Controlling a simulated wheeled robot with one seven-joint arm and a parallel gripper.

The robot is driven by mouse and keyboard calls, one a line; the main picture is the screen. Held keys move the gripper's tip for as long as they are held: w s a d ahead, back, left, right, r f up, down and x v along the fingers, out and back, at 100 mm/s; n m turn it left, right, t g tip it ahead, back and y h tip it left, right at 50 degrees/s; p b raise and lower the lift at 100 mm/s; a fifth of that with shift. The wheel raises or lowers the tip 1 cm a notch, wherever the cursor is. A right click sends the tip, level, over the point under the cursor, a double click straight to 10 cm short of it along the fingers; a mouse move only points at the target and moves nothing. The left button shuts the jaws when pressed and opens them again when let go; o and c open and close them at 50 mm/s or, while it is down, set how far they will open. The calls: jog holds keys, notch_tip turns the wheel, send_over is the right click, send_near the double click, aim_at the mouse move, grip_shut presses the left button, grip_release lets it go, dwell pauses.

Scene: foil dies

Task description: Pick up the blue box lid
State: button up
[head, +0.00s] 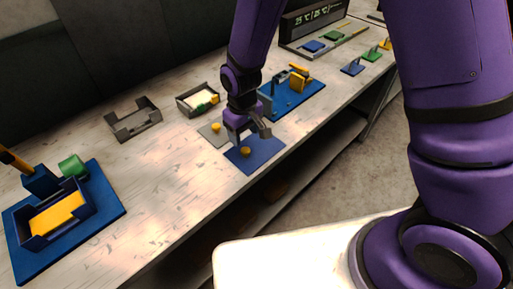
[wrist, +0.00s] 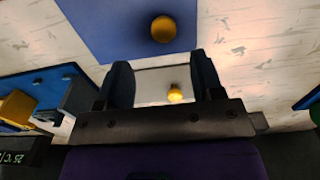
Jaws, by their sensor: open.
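The blue box lid (head: 262,162) is a flat blue plate with a round yellow knob (head: 245,152), lying on the workbench near its front edge. In the wrist view the blue lid (wrist: 105,25) and its knob (wrist: 162,29) are at the top, beyond my fingertips. My purple and grey gripper (head: 248,137) is open and empty, pointing down just above the lid's back edge. In the wrist view its fingers (wrist: 161,72) stand apart, with a grey lid and its small yellow knob (wrist: 174,93) showing between them. The exact height above the lid is hard to tell.
The grey lid (head: 206,131) lies behind the blue one. A grey open tray (head: 133,124) and a small box (head: 190,103) are further back. A blue fixture board (head: 300,98) stands to the right, another (head: 108,215) at left. Bare bench lies left of the lids.

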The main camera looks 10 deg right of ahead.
aim_at(245, 150)
jog(key=shift+s+f, duration=0.15)
jog(key=shift+f, duration=1)
jog(key=shift+s+f, duration=0.2)
jog(key=shift+f, duration=0.95)
jog(key=shift+s+f, duration=0.15)
jog(key=shift+f, duration=1)
jog(key=c, duration=1)
